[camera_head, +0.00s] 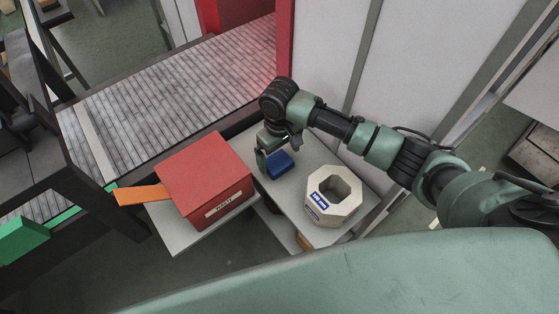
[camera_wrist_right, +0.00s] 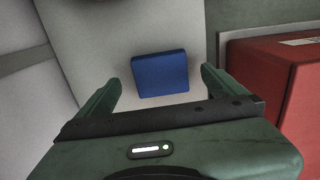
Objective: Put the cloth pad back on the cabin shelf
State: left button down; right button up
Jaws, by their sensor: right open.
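A blue block-like pad (camera_head: 281,165), which looks like the cloth pad, lies on a light grey shelf surface (camera_head: 296,205). My right gripper (camera_head: 266,158) is just above and beside it, coming down from the bent wrist. In the right wrist view the pad (camera_wrist_right: 160,74) lies between and beyond the two spread fingers of the open right gripper (camera_wrist_right: 161,82). The gripper is empty, and I cannot tell how far its tips are above the surface. My left gripper is not in view.
A red box (camera_head: 205,178) with an orange flap stands left of the pad; its red side shows in the right wrist view (camera_wrist_right: 285,80). A pale octagonal ring block (camera_head: 317,207) stands right of the pad. A slatted conveyor (camera_head: 170,85) runs behind. White panels (camera_head: 325,45) rise at the back.

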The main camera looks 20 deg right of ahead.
aim_at(279, 164)
notch_tip(279, 164, up, 8)
jog(key=shift+b, duration=0.35)
jog(key=shift+s, duration=0.1)
dwell(0.3)
